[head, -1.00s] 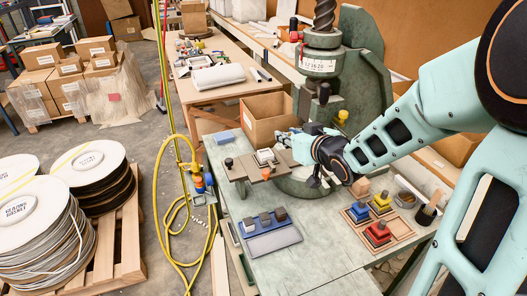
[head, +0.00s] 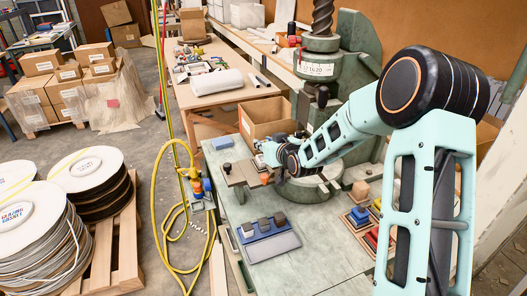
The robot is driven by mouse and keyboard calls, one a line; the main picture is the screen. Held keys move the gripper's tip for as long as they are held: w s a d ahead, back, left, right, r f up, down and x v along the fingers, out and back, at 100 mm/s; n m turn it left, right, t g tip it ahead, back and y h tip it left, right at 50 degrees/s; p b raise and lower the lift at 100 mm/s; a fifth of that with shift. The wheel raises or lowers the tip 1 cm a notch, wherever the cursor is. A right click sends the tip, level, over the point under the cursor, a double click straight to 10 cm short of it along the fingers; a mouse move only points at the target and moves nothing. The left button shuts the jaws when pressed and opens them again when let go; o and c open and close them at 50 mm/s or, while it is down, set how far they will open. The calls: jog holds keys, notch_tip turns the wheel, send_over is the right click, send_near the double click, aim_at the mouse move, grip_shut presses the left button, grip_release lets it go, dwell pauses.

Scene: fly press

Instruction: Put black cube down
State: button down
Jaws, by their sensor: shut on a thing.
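My gripper (head: 257,162) is at the far end of my arm, low over the brown bar fixture (head: 238,177) in front of the green press. It is small and partly hidden by my own wrist. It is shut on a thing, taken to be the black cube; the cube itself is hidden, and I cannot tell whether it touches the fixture. A dark knob-like piece (head: 227,168) stands at the left end of the fixture.
A blue tray (head: 268,246) with several dark grey blocks lies nearer on the green table (head: 312,250). An open cardboard box (head: 262,120) stands behind the gripper. Coloured stacked blocks (head: 358,218) at the right are partly hidden by my arm. A yellow hose hangs left of the table.

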jog(key=f, duration=0.3)
jog(key=shift+w+a+f+p, duration=0.1)
jog(key=shift+w+f+p, duration=0.15)
jog(key=shift+p, duration=0.1)
jog(key=shift+f, duration=0.1)
jog(key=shift+s+f+b, duration=0.1)
jog(key=shift+f+b, duration=0.15)
jog(key=shift+b, duration=0.2)
jog(key=c, duration=1.6)
grip_release()
jog(key=shift+r+p, duration=0.35)
jog(key=shift+p, duration=0.2)
jog(key=b+v, duration=0.1)
jog(key=v, duration=1.1)
jog(key=shift+r, duration=0.1)
